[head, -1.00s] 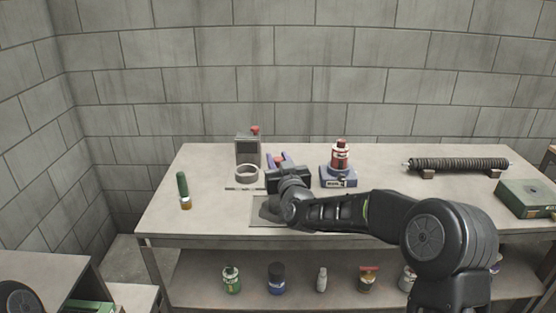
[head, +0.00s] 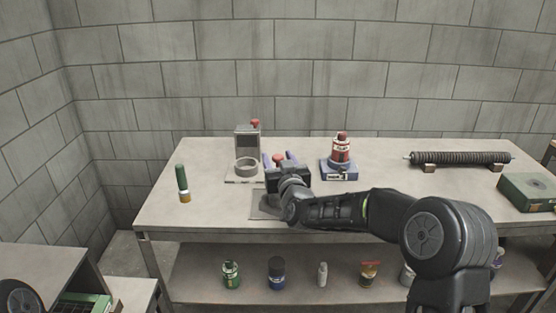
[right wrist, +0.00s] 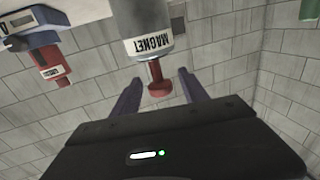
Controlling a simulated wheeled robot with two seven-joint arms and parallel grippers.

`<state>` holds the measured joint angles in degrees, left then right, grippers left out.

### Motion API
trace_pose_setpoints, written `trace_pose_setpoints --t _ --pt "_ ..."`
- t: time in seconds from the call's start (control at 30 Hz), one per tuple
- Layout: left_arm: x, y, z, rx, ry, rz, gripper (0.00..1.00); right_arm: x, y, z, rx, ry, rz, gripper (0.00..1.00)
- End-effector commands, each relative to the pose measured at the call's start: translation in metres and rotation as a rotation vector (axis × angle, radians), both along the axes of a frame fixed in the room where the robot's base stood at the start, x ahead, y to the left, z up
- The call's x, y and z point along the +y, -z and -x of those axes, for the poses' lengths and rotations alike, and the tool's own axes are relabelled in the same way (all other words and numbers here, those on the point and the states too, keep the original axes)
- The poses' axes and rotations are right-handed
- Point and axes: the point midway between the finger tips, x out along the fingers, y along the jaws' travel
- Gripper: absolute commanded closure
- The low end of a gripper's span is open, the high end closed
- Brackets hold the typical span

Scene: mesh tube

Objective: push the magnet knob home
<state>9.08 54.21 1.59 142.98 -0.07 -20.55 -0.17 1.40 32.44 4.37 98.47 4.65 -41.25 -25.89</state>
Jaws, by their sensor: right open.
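My right gripper (right wrist: 160,78) is open. Its two purple fingers appear on either side of the knob, with a visible gap on each side; I cannot tell the depth between them. In the head view my right gripper (head: 279,157) is over the table, and a red knob (head: 277,159) shows between its fingers. The body below that knob is hidden behind the gripper. My left gripper is not in view.
A grey stand with a ring (head: 246,165) and red top knob is just left of the gripper. A red bottle on a blue base (head: 340,172) is to its right. A green-handled tool (head: 182,180) stands at left; a dark coil (head: 460,158) lies at right.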

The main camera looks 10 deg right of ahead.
Motion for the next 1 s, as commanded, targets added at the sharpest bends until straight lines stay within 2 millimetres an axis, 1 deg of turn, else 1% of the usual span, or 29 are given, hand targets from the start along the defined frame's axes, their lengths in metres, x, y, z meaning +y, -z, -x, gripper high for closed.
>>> trace_pose_setpoints --t 0.17,0.27,0.5,0.6,0.7,1.0 --pt "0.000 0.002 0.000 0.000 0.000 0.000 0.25 0.000 -0.001 0.010 -0.001 0.000 0.000 0.48" --pt "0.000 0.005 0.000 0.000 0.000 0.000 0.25 0.000 0.000 0.023 -0.001 -0.001 0.000 0.48" --pt "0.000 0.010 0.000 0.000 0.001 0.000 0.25 0.001 0.001 0.062 0.000 -0.001 0.000 0.48" --pt "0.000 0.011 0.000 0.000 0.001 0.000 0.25 0.001 0.000 0.073 0.000 0.000 0.000 0.48" --pt "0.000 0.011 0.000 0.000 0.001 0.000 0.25 0.001 0.001 0.078 0.001 0.000 0.000 0.48" --pt "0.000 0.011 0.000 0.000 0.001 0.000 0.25 0.001 0.001 0.078 0.001 0.000 0.000 0.48"
